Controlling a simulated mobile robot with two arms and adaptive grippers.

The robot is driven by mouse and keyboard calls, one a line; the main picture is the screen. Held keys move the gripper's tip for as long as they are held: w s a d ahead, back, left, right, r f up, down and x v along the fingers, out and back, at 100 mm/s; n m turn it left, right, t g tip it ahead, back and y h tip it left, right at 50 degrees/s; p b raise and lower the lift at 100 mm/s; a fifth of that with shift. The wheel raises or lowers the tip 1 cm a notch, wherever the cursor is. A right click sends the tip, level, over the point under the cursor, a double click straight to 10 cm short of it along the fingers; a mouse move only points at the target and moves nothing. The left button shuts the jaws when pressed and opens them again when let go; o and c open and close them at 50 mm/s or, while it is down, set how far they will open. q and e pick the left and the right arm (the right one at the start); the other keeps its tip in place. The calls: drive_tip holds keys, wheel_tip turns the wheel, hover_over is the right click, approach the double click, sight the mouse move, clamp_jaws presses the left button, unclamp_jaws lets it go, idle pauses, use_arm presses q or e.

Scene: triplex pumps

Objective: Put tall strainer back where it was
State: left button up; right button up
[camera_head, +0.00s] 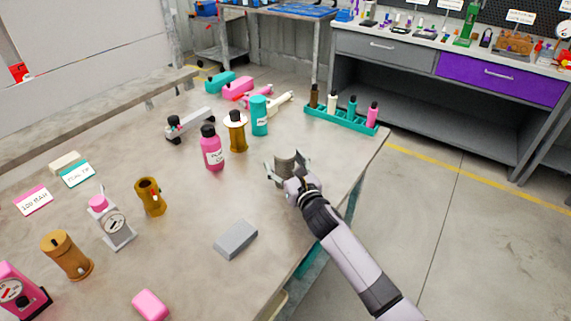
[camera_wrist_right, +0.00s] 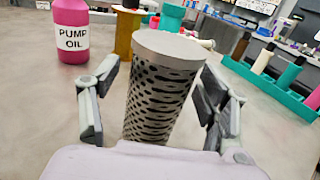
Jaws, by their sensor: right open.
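The tall strainer (camera_head: 286,161) is a grey metal cylinder with dark slots and a plain flat top. It stands on the table near the right edge, and in the right wrist view (camera_wrist_right: 163,90) it appears upright between the fingers. My right gripper (camera_head: 287,168) is open around it, with one finger on each side; the right wrist view (camera_wrist_right: 160,85) shows gaps between fingers and strainer. The strainer's lower end is hidden by the gripper. My left gripper is not in view.
Behind the gripper stand a pink pump oil bottle (camera_head: 211,150), a brown spool-like part (camera_head: 237,137) and a teal canister (camera_head: 259,118). A teal rack (camera_head: 341,117) holds several bottles near the back right edge. A grey block (camera_head: 236,240) lies in front. Bare tabletop lies left of the gripper.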

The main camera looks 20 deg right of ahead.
drive_tip(key=shift+r, duration=0.2)
drive_tip(key=s, duration=0.4)
drive_tip(key=s+d, duration=0.1)
drive_tip(key=s, duration=0.7)
drive_tip(key=shift+d, duration=0.15)
drive_tip(key=shift+f, duration=0.1)
